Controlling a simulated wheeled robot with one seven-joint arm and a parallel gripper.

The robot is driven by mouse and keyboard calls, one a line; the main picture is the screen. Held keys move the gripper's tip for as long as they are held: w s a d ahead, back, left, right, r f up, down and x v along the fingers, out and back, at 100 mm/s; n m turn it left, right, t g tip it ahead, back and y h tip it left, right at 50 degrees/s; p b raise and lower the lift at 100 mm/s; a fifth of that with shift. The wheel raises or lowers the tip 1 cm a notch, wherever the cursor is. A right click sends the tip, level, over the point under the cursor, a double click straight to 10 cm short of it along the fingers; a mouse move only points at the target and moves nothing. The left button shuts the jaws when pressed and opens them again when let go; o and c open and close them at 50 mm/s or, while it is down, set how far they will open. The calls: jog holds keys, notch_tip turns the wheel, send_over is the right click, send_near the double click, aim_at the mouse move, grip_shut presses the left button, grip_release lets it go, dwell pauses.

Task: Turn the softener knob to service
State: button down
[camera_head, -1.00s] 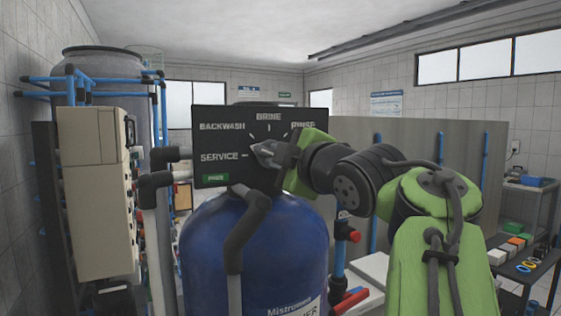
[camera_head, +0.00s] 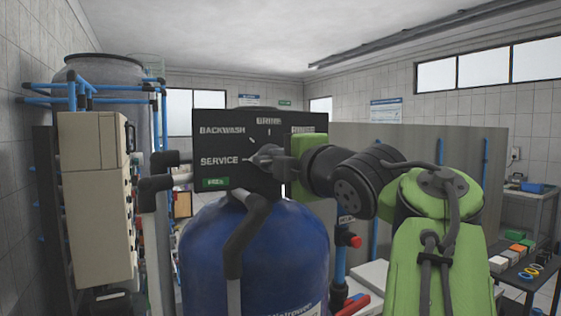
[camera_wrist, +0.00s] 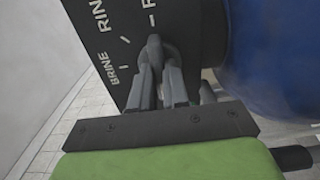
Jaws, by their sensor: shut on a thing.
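The softener's black control panel (camera_head: 225,122) carries the labels BACKWASH, SERVICE and others along the top that are partly blurred. The grey softener knob (camera_head: 260,157) is on its face, its tip pointing left toward the SERVICE mark. My gripper (camera_head: 277,159) reaches in from the right and is shut on the knob. In the wrist view, both fingers (camera_wrist: 162,80) flank the knob (camera_wrist: 153,46), with BRINE and part of RINSE on the panel (camera_wrist: 105,25) beside it. The fingers hide part of the knob.
The blue softener tank (camera_head: 255,255) stands below the panel, with grey pipes (camera_head: 158,190) at its left. A beige box (camera_head: 95,195) is further left. A table with small parts (camera_head: 520,262) is at the right.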

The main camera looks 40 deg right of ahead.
jog(key=shift+f, duration=0.2)
jog(key=c, duration=1.1)
grip_release()
jog(key=shift+r, duration=0.15)
jog(key=shift+s, duration=0.1)
jog(key=v, duration=1.5)
jog(key=shift+s+a, duration=0.15)
jog(key=shift+s, duration=0.1)
